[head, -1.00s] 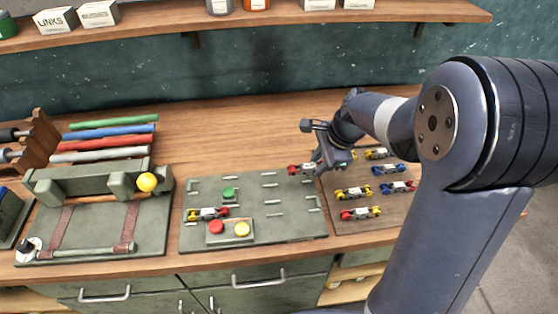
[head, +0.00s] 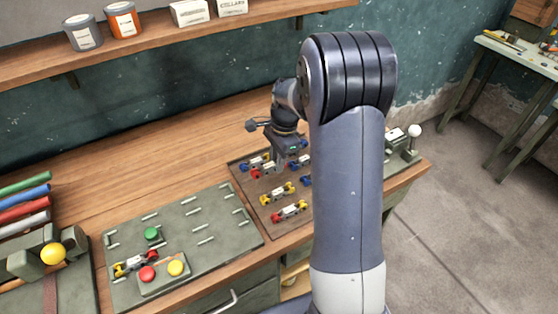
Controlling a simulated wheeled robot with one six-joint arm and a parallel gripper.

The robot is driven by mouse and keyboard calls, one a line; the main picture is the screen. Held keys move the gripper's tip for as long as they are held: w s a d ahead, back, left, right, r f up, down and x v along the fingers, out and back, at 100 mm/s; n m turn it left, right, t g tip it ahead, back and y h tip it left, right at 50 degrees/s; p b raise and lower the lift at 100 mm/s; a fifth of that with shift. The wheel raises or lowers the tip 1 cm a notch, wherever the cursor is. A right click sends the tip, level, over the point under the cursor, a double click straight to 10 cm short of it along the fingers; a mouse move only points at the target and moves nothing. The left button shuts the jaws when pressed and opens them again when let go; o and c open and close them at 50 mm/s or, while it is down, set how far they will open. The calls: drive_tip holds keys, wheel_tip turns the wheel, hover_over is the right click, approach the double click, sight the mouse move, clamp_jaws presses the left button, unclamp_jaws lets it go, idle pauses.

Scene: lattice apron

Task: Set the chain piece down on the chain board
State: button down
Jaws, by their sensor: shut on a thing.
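My gripper (head: 280,166) is shut on a chain piece (head: 257,174), whose red end shows at the left of the jaws. The jaws and arm hide much of it. In the picture it is over the back left of the brown tray; its height cannot be told. The chain board (head: 222,228) is the grey-green plate left of the tray, with rows of pale slot marks. A yellow and red chain piece (head: 133,263) lies on its front left part. The gripper is to the right of the board, apart from it.
The brown tray (head: 250,197) holds several coloured pieces, including a yellow one (head: 278,195) and a red one (head: 290,211). The board bears a green button (head: 152,234) and a box with red (head: 147,273) and yellow (head: 175,268) buttons. The board's right half is clear.

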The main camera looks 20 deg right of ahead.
drive_tip(key=b, duration=0.3)
hover_over(272, 178)
drive_tip(key=f, duration=0.4)
drive_tip(key=shift+w+d+f, duration=0.1)
drive_tip(key=shift+d+f, duration=0.15)
drive_tip(key=shift+f, duration=0.05)
drive_tip(key=shift+f+b, duration=0.3)
drive_tip(key=shift+f, duration=0.6)
drive_tip(key=c, duration=1.1)
unclamp_jaws()
drive_tip(key=shift+o, duration=0.2)
wheel_tip(272, 178, up, 11)
drive_tip(key=d+b, duration=0.1)
drive_tip(key=shift+w+d+f, duration=0.15)
drive_tip(key=shift+d, duration=0.25)
drive_tip(key=shift+f, duration=0.15)
